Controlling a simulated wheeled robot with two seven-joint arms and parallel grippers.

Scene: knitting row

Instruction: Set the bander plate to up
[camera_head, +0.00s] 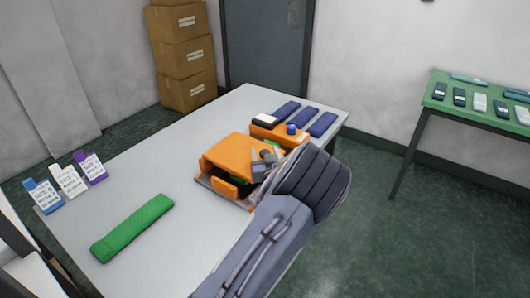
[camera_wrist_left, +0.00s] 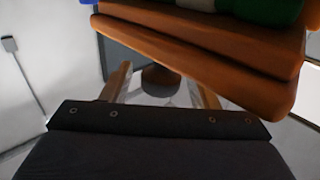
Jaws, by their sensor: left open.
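An orange machine (camera_head: 228,155) stands on the grey table, with an orange flap or plate (camera_head: 222,186) low on its near side. I cannot tell for certain which part is the bander plate or whether it is up. My left gripper (camera_head: 263,160) is at the machine's right side, and my own arm hides part of that side. In the left wrist view, the two fingers of the gripper (camera_wrist_left: 162,80) are apart with nothing between them. Orange slabs of the machine (camera_wrist_left: 200,50) pass close across the top of that view. My right gripper is not in view.
A green bar (camera_head: 132,227) lies on the table (camera_head: 150,175) at the near left. Labelled cards (camera_head: 68,180) stand on the left edge. Dark blue blocks (camera_head: 322,124) lie behind the machine. A green side table (camera_head: 470,108) stands at right. Cartons (camera_head: 183,50) are stacked at the back.

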